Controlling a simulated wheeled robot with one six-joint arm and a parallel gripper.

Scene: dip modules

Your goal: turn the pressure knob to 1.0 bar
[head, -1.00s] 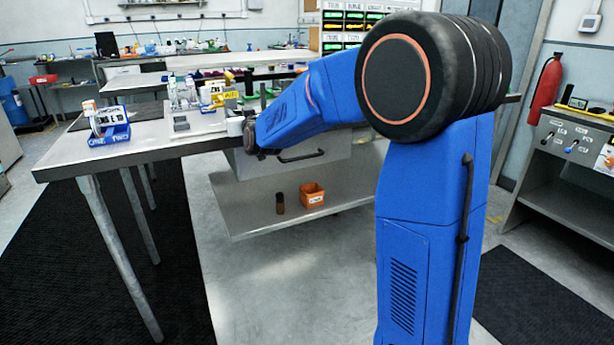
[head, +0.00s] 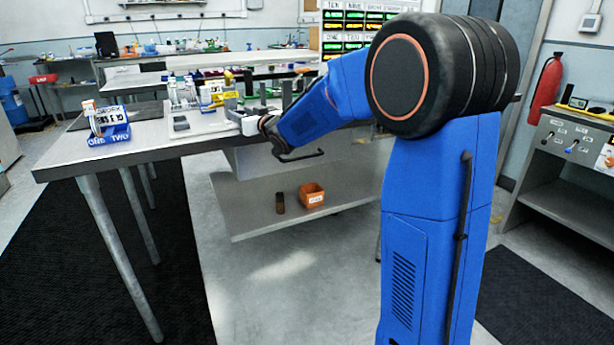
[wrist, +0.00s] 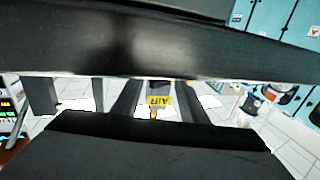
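A yellow AIR label (head: 224,97) stands on the bench at the far end of my arm in the head view. In the wrist view the AIR label (wrist: 159,101) is near the middle, flanked by dark upright posts. The pressure knob cannot be made out, and its setting cannot be read. My gripper (head: 246,121) is over the bench's right side, close to the AIR label. In the wrist view, a large dark bar above and a dark block below hide much of the scene. The fingertips are too small and covered to show their opening.
The steel bench (head: 95,150) carries a blue tray (head: 108,134) at left and a pale board (head: 195,124) nearer the gripper. Dark posts (head: 262,92) stand beside my forearm. An orange bin (head: 312,195) and a brown bottle (head: 280,203) sit on the lower shelf.

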